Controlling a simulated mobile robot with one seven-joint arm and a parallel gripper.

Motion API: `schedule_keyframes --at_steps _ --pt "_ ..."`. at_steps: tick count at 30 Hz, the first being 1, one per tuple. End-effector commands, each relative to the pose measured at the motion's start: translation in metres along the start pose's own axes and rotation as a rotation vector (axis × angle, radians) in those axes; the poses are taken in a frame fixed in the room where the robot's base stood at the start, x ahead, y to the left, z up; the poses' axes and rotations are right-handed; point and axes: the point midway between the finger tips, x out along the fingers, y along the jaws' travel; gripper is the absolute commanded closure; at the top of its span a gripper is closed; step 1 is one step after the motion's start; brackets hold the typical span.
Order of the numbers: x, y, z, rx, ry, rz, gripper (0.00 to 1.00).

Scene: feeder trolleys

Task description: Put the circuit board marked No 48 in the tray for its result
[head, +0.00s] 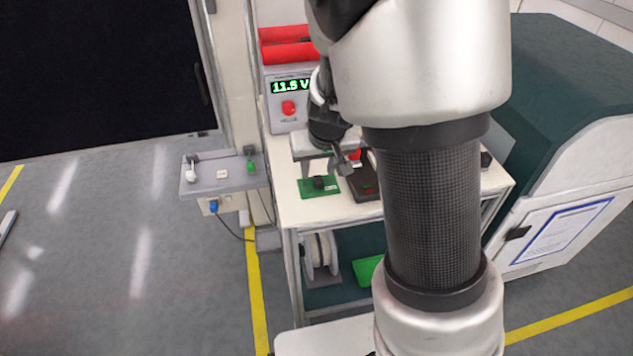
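A green circuit board (331,188) with a dark raised part and a small pale label lies flat on the trolley's white top (300,212). The label is too small to read, so I cannot tell its number. My gripper (320,170) points down just above the board, its fingers apart around the space over the dark part. I cannot tell if it touches the board. Red trays (285,50) stand at the back left of the trolley; my arm hides their right side. No result marking on them is readable.
A grey meter (288,108) reads 11.5 V. A dark device (364,188) sits right of the board. A reel (320,252) and a green item (367,270) are on the lower shelf. A side panel (222,180) and a green cabinet (570,75) flank the trolley.

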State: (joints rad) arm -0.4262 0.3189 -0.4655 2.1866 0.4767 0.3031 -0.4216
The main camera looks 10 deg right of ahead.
Motion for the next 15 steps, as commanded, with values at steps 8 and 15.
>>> schedule_keyframes --at_steps 8,15 --pt "0.042 0.006 0.003 0.002 -0.001 0.001 0.61" --pt "0.045 0.006 0.001 0.001 0.000 0.000 0.61"
